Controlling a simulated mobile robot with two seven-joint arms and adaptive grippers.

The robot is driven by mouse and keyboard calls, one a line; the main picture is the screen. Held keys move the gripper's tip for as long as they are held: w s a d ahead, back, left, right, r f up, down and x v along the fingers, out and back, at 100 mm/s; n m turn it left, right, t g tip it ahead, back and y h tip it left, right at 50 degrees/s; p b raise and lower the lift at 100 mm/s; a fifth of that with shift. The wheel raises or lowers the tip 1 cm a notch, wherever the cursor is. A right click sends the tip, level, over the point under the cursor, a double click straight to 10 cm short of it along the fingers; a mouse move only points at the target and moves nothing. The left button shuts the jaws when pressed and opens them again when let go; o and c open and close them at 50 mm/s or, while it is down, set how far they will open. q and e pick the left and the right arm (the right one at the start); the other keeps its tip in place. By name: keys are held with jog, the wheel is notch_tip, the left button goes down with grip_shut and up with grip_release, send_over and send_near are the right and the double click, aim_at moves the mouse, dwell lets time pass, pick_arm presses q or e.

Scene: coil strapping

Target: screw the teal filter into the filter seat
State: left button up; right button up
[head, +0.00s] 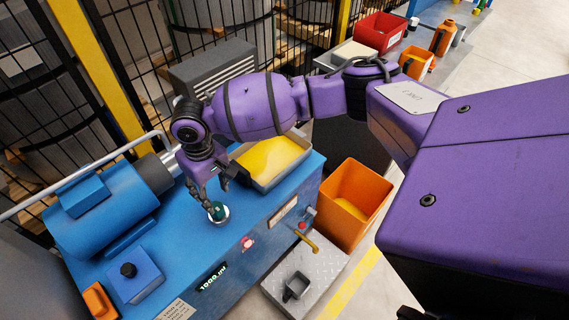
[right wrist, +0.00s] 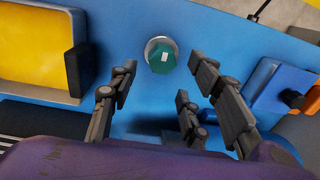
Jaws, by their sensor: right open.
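The teal filter (head: 217,208) stands on the blue machine top in the head view, with the pale round filter seat (head: 221,218) showing around its base. In the right wrist view the filter (right wrist: 163,58) appears as a teal hexagonal top with a small white mark, and the seat's light rim (right wrist: 149,46) shows at its edge. How deep it sits cannot be told. My right gripper (head: 212,196) is open over the filter. In the wrist view its fingers (right wrist: 160,78) are spread to both sides, apart from the filter. My left gripper is not in view.
A tray with a yellow bottom (head: 253,183) stands behind the filter on the blue machine (head: 233,232). A blue motor-like cylinder (head: 105,215) and a box with a black knob (head: 133,278) are to the left. An orange bin (head: 355,215) stands to the right.

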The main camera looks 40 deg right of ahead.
aim_at(218, 205)
jog(key=shift+w+d+f, duration=0.1)
jog(key=shift+w+f, duration=0.1)
jog(key=shift+f, duration=0.15)
notch_tip(218, 205, down, 7)
jog(key=shift+r+b, duration=0.1)
jog(key=shift+b, duration=0.3)
